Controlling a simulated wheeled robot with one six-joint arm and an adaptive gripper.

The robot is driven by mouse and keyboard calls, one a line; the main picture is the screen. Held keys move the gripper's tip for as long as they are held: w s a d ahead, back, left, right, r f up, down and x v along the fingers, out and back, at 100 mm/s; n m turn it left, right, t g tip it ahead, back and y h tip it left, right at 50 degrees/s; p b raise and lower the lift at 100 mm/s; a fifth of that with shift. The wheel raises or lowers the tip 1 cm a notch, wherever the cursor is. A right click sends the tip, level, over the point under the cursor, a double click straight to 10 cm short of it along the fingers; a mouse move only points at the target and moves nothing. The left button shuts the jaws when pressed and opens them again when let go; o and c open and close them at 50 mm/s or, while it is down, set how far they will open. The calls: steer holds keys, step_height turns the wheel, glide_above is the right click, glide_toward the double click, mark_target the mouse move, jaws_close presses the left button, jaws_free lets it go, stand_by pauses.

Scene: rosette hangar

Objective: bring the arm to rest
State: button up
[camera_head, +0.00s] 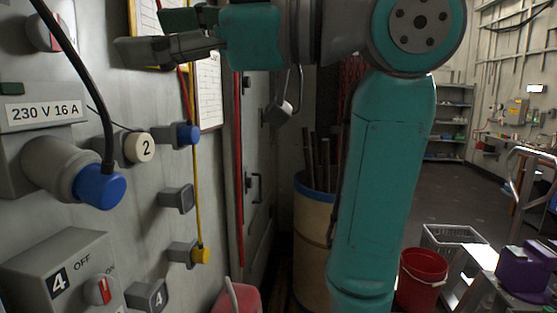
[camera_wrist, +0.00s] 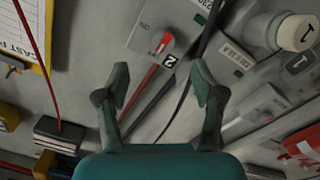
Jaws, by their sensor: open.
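My gripper (camera_head: 150,42) is in the upper left of the head view, in front of the grey wall panel (camera_head: 60,225). In the wrist view my gripper (camera_wrist: 161,88) shows its two fingers spread apart with nothing between them. Behind the fingers is the panel with a switch box numbered 2 (camera_wrist: 165,48) and its red-marked knob. My teal arm stands upright in the middle of the head view and bends left at the top. I cannot tell how far the fingers are from the panel.
A blue-capped grey plug (camera_head: 98,188) with a black cable juts from the panel. A yellow cord hangs down to a yellow-ended connector (camera_head: 200,255). A drum (camera_head: 312,225) stands behind my arm. A red bucket (camera_head: 421,280) and grey crate (camera_head: 455,238) are right; open floor lies beyond.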

steer(key=w+d+f+m+t, duration=0.25)
steer(key=w+f+m, duration=0.2)
steer(key=f, duration=0.45)
steer(key=w+d+f+m+t+h, duration=0.1)
steer(key=w+f+m+t, duration=0.2)
steer(key=w+f, duration=0.45)
steer(key=w+d+f+m+t, duration=0.1)
steer(key=w+f+m+t, duration=0.25)
steer(key=f, duration=0.75)
steer(key=s+d+f+m+t+h, duration=0.15)
steer(key=d+f+m+h, duration=0.3)
steer(key=f, duration=0.75)
steer(key=s+d+f+m+t+h, duration=0.1)
steer(key=d+f+m+t+h, duration=0.4)
steer(key=f, duration=0.8)
steer(key=s+d+f+m+g+h, duration=0.1)
steer(key=s+d+f+m+h, duration=0.1)
steer(key=s+d+f, duration=0.6)
steer(key=s+d+f+m+h, duration=0.1)
steer(key=s+d+f+h, duration=0.3)
steer(key=s+f, duration=0.55)
steer(key=s+d+h, duration=0.1)
steer(key=s+d, duration=0.2)
steer(key=s, duration=1)
steer(key=s+d+r+g, duration=0.1)
steer(key=s+d, duration=0.2)
steer(key=s, duration=1)
steer(key=shift+s+d+r+h, duration=0.15)
steer(key=shift+d+r+h, duration=0.1)
steer(key=shift+d+h, duration=0.1)
